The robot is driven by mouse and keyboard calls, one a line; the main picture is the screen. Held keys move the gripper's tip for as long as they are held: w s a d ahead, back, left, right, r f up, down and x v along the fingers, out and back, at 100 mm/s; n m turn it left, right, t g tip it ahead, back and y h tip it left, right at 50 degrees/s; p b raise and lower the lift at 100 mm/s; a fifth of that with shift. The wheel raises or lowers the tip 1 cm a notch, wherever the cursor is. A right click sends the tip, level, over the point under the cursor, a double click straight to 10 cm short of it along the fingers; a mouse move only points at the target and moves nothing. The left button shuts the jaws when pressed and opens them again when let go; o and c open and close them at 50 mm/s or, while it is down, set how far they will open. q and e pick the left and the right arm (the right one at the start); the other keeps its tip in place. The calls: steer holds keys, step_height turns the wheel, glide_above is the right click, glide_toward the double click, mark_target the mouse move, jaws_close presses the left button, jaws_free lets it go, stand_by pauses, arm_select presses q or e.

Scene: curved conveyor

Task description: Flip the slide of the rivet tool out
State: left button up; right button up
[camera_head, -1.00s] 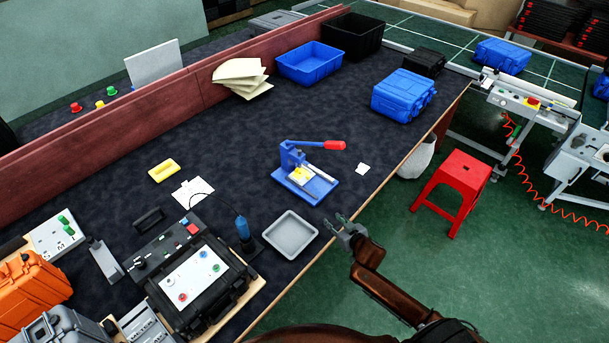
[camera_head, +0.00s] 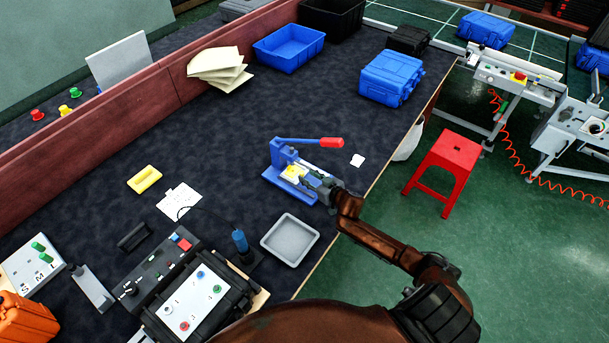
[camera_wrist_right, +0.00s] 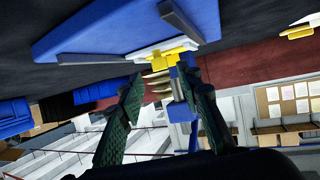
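The rivet tool (camera_head: 284,156) is blue, with a blue base plate and a lever ending in a red grip (camera_head: 331,142). It stands on the dark table. Its slide (camera_head: 292,172) is a small yellow and white part low at the press; my gripper partly covers that side. My right gripper (camera_head: 318,184) is over the tool's front right side. In the right wrist view, tilted upside down, its two green fingers (camera_wrist_right: 163,95) are apart, and the yellow slide (camera_wrist_right: 175,56) shows just beyond their tips. I cannot tell if they touch it. My left gripper is out of view.
A grey tray (camera_head: 290,240) lies in front of the tool, near the table edge. A blue-handled tool in a stand (camera_head: 240,242) and a black control case (camera_head: 240,300) are to the left. A white square (camera_head: 357,160) lies right of the tool.

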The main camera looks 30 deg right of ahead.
mark_target(303, 174)
steer(key=shift+x, duration=0.85)
steer(key=shift+w+a+f, duration=0.1)
steer(key=shift+w+f, duration=0.15)
steer(key=shift+w, duration=0.35)
steer(key=shift+c, duration=0.3)
steer(key=shift+f, duration=0.1)
steer(key=c, duration=0.6)
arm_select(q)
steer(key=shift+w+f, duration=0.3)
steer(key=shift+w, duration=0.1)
arm_select(e)
jaws_close()
